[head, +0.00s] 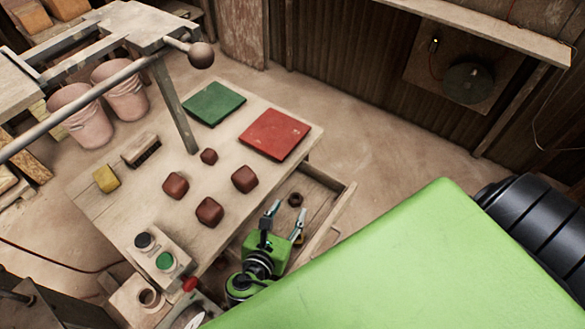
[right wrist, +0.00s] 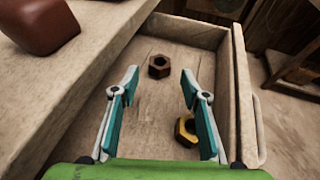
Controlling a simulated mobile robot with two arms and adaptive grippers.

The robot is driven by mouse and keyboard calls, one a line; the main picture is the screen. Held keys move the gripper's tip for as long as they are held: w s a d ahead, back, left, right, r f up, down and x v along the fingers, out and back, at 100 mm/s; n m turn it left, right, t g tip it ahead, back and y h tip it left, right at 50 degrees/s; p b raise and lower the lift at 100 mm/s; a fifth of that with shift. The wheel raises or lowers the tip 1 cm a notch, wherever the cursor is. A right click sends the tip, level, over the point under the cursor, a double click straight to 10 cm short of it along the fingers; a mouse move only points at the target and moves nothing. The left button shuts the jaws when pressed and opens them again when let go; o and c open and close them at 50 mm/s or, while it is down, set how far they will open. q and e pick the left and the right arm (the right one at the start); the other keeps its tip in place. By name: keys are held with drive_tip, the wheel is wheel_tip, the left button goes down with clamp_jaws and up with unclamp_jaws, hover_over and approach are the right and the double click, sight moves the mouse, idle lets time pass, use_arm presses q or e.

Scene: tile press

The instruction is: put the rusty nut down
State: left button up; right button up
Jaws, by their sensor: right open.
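The rusty nut (head: 295,199) lies on the floor of the open drawer, near its far end. In the right wrist view the nut (right wrist: 159,66) is brown, lies flat and sits beyond my fingertips, apart from them. My right gripper (head: 284,222) is over the drawer with its jaws spread. In the right wrist view the gripper (right wrist: 160,88) has nothing between its fingers. A yellow nut (right wrist: 186,130) is in the drawer too, partly hidden by the right finger. My left gripper does not show.
The drawer (right wrist: 237,100) has raised walls around the nuts. The table (head: 140,200) beside it carries several reddish-brown lumps, a brush (head: 141,149), a yellow block (head: 106,179), a green plate (head: 214,103), a red plate (head: 275,134) and a button box (head: 158,250).

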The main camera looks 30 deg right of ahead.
drive_tip(key=v, duration=0.7)
idle(0.3)
